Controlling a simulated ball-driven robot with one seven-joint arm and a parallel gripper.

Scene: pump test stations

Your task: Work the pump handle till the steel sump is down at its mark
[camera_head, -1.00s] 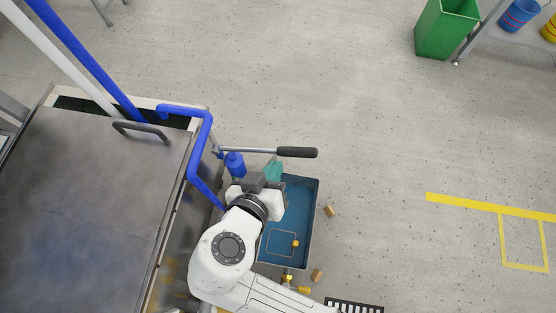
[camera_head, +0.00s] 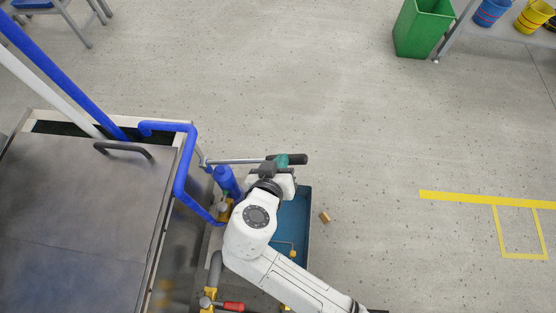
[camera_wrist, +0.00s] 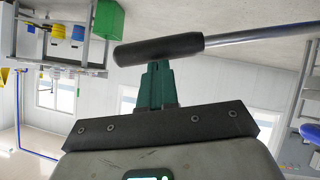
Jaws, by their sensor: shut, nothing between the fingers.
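The pump handle is a steel lever with a black grip (camera_head: 301,159), running level to the right from beside the blue pump body (camera_head: 226,181). My gripper (camera_head: 290,160) is at the black grip, its teal fingers overlapping it in the head view. In the wrist view the shut fingers (camera_wrist: 157,70) point at the grip (camera_wrist: 160,48), which lies across their tips; whether they touch it I cannot tell. A rectangular blue-looking basin (camera_head: 294,222), seemingly the sump, lies below, partly hidden by my arm. Its level mark cannot be read.
A steel cabinet (camera_head: 80,220) with blue pipes (camera_head: 183,175) borders the left. A red-handled valve (camera_head: 232,306) is at the bottom. A small brown block (camera_head: 324,217) lies right of the basin. A green bin (camera_head: 422,28) stands far off; the middle floor is clear.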

